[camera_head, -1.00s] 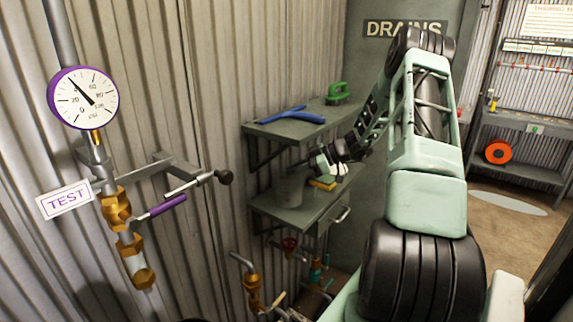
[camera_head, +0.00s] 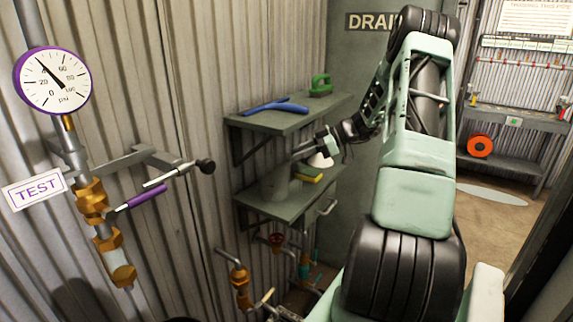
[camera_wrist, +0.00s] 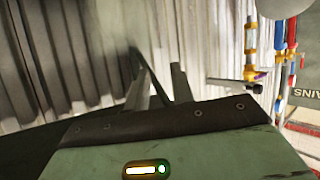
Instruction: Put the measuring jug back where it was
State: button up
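The measuring jug (camera_head: 275,182) is a greyish translucent vessel, faint against the wall. It appears to stand upright on the left part of the lower wall shelf (camera_head: 292,212). My gripper (camera_head: 297,154) is just above and right of the jug's top; whether it touches the jug is not clear. I cannot tell whether anything is held.
A yellow sponge-like block (camera_head: 310,178) and a white rounded object (camera_head: 320,160) are right of the jug. The upper shelf (camera_head: 268,122) above holds a blue tool (camera_head: 275,106) and a green object (camera_head: 320,85). A test gauge (camera_head: 52,80) and brass pipework stand at left.

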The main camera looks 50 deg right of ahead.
jog(key=b+v, duration=0.1)
jog(key=v, duration=0.3)
jog(key=shift+s+d+r, duration=0.15)
jog(key=shift+s+r, duration=0.05)
jog(key=shift+s, duration=0.1)
dwell(0.4)
